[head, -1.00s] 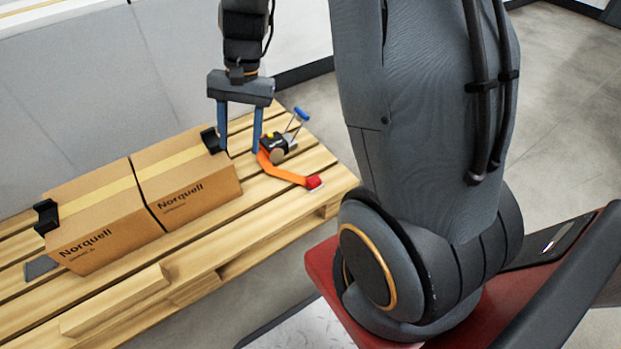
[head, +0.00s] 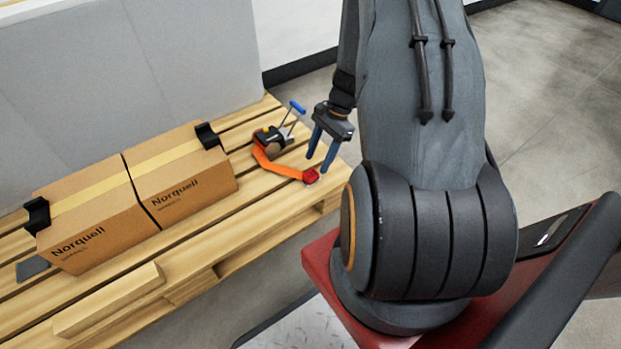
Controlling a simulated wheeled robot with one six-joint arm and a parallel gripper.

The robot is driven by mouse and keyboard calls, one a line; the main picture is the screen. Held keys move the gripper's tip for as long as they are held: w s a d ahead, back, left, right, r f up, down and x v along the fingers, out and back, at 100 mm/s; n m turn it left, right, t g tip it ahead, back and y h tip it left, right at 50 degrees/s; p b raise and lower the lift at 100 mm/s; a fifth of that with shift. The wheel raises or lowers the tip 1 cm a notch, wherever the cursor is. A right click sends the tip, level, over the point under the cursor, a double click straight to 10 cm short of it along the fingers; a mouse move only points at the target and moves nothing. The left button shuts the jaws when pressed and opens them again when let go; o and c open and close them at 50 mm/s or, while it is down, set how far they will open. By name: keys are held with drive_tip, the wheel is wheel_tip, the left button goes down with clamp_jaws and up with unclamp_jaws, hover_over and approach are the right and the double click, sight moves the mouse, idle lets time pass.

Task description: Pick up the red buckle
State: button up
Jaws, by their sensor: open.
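The red buckle (head: 310,177) lies on the pallet near its right end, at the end of an orange strap (head: 279,168). The strap runs back to a black tensioner (head: 270,141) with a blue-handled lever. My gripper (head: 318,162) points down with its two blue fingers apart and nothing between them. In the picture its fingertips are just above and around the buckle's right side. I cannot tell the exact height or whether they touch it.
Two taped cardboard boxes (head: 187,186) stand side by side on the wooden pallet (head: 225,233), with black corner protectors (head: 207,135). A grey panel (head: 180,75) stands behind.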

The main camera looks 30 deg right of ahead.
sight(311, 173)
drive_tip(key=b+x, duration=0.3)
drive_tip(key=x, duration=0.2)
drive_tip(key=shift+w+a, duration=0.1)
drive_tip(key=shift+r, duration=0.1)
drive_tip(key=c, duration=1.1)
